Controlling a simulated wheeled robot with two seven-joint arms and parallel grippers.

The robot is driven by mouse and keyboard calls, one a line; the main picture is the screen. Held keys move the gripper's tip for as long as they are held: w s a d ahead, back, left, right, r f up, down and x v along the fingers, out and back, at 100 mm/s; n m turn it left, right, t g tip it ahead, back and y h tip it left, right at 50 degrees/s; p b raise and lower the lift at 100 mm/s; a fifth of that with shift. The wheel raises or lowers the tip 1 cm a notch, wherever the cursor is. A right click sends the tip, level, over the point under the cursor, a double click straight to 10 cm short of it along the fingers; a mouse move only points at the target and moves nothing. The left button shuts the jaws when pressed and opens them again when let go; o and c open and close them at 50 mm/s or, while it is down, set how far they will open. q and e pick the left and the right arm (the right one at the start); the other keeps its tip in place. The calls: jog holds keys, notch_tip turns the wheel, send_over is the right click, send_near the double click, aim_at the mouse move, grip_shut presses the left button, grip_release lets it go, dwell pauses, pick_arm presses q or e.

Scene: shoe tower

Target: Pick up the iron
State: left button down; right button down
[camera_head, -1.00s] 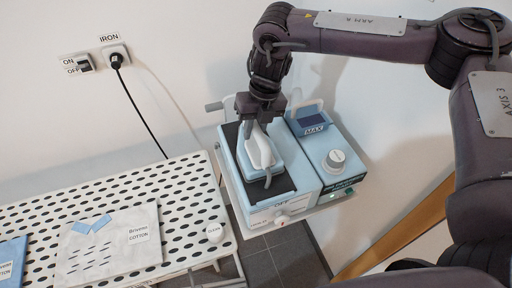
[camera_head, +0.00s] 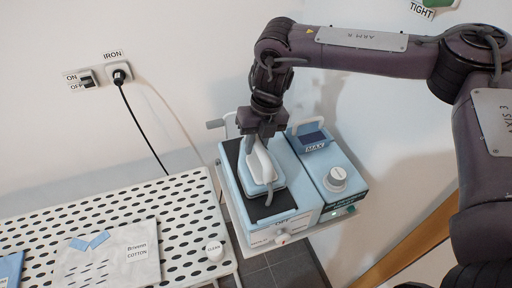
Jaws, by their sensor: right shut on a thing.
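The iron (camera_head: 262,170) is light blue and white and sits on the dark rest plate (camera_head: 270,207) of the blue and white station (camera_head: 296,205), right of the ironing board. My right gripper (camera_head: 261,138) comes down from above and is shut on the iron's handle. The iron appears to be on or just over the plate; I cannot tell if there is a gap. The fingertips are partly hidden by the handle and gripper body. My left gripper is not in view.
A black cord runs from the wall socket (camera_head: 119,75) toward the board. A MAX tank and dial (camera_head: 335,179) stand right of the iron.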

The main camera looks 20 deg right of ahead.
notch_tip(320, 180, up, 8)
jog(key=shift+w+a+b, duration=0.1)
jog(key=shift+b, duration=0.65)
notch_tip(320, 180, up, 12)
jog(key=p, duration=0.2)
jog(key=shift+f, duration=0.1)
jog(key=c, duration=2)
grip_release()
grip_shut()
jog(key=shift+f, duration=0.1)
